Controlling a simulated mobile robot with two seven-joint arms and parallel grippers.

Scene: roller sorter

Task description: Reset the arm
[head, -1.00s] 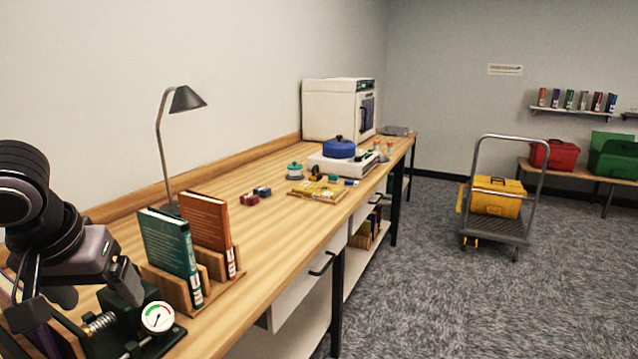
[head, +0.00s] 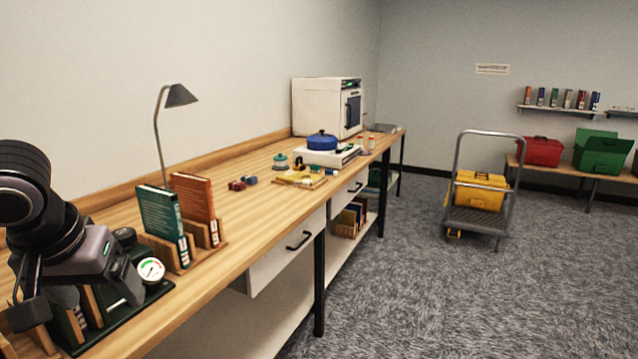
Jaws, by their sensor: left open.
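My left arm comes in at the left edge, bent over the near end of the wooden bench (head: 262,167). Its gripper (head: 78,298) points down, open, with nothing seen between the fingers. It is in front of a dark green device with a round white dial gauge (head: 151,270), partly hiding it. I cannot tell whether it touches the device. My right gripper is out of view.
Green (head: 161,222) and orange (head: 195,196) books stand in wooden holders beside the gauge. A desk lamp (head: 180,96), blue pot (head: 322,140) and white oven (head: 318,106) stand farther back. A cart (head: 474,222) carries a yellow toolbox (head: 482,191). The carpet before the bench is clear.

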